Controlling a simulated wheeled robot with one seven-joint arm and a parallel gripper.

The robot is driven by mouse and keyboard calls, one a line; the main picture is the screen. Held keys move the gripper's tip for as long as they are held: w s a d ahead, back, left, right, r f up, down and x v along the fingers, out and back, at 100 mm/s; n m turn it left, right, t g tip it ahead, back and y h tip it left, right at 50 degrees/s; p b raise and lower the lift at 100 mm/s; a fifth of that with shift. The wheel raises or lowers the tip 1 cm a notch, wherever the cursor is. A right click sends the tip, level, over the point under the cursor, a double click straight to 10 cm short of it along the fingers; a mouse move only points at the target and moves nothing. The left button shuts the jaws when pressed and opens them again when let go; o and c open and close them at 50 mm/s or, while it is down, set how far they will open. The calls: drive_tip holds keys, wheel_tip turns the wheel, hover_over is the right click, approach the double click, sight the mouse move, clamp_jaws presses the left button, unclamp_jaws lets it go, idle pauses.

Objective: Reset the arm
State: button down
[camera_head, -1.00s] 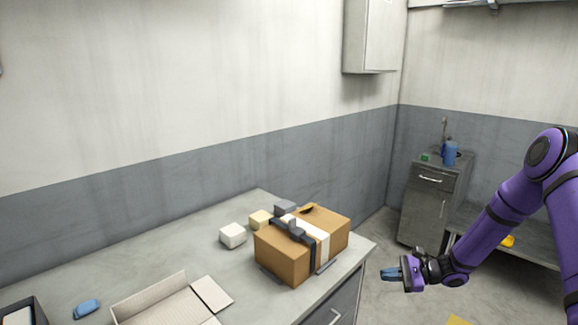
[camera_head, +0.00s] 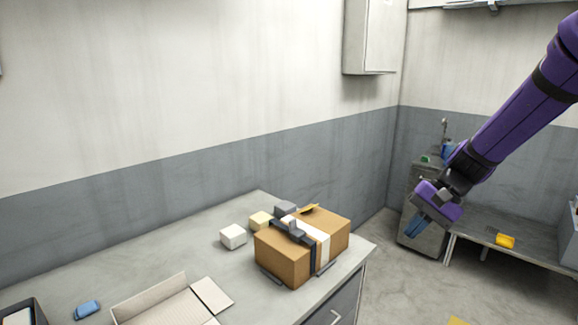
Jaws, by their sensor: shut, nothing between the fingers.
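My purple arm (camera_head: 510,115) comes in from the upper right edge and slopes down to the left. My gripper (camera_head: 414,228) is at its end, with bluish fingers pointing down and left. It is shut and empty. It is in the air, to the right of the counter (camera_head: 190,235) and apart from it. It hides part of the grey cabinet in the back corner.
A brown box (camera_head: 285,262) with dark and white bands sits at the counter's right end. Small blocks (camera_head: 233,237), an open carton (camera_head: 150,300) and a blue item (camera_head: 87,310) lie on the counter. A low bench (camera_head: 480,230) holds a yellow item (camera_head: 505,241). Floor between is mostly clear.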

drive_tip(key=s+d+r+n+t+h, duration=0.2)
drive_tip(key=s+r, duration=0.5)
drive_tip(key=s, duration=0.4)
drive_tip(key=s+d+r+n+t+h, duration=0.2)
drive_tip(key=s+r, duration=0.5)
drive_tip(key=s, duration=0.4)
drive_tip(key=n+t+h, duration=0.1)
drive_tip(key=t+h, duration=0.1)
drive_tip(key=h, duration=0.1)
drive_tip(key=shift+s, duration=0.4)
